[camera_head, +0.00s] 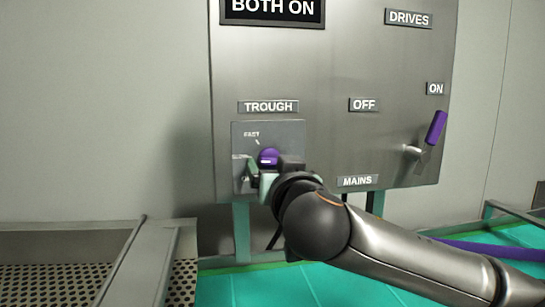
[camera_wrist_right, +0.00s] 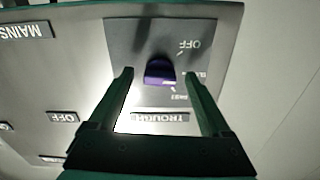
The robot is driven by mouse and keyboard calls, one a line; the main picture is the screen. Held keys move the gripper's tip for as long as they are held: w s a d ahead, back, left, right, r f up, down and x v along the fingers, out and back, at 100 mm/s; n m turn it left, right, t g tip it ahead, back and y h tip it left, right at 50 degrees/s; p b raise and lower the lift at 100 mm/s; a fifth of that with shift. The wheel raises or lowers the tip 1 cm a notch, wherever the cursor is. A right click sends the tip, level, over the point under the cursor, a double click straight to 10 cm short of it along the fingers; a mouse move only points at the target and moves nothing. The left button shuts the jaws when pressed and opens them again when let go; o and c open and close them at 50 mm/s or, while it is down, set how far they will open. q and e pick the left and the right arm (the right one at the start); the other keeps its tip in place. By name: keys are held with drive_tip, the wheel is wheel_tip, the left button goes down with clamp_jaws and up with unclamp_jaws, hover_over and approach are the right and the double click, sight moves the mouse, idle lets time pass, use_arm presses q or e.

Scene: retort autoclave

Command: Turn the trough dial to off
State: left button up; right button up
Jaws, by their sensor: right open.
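The trough dial (camera_head: 268,157) is a purple knob on a grey plate under the TROUGH label (camera_head: 268,107) in the head view. It also shows in the wrist view (camera_wrist_right: 159,72), upside down, with OFF and FAST marks around it. Which mark it points at is not clear. My right gripper (camera_head: 256,177) is at the plate, partly covering the dial's lower side in the head view. In the wrist view its two green fingers (camera_wrist_right: 159,75) are open, one on either side of the dial, with gaps between. My left gripper is not in view.
A purple-handled lever (camera_head: 436,128) sticks out at the panel's right, by the ON label (camera_head: 435,88). A BOTH ON sign (camera_head: 272,10) is above. A perforated metal tray (camera_head: 50,285) is at lower left, and a green surface (camera_head: 270,285) lies below.

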drive_tip(key=shift+w+a, duration=0.15)
drive_tip(key=shift+w, duration=0.5)
clamp_jaws()
drive_tip(key=shift+f, duration=0.1)
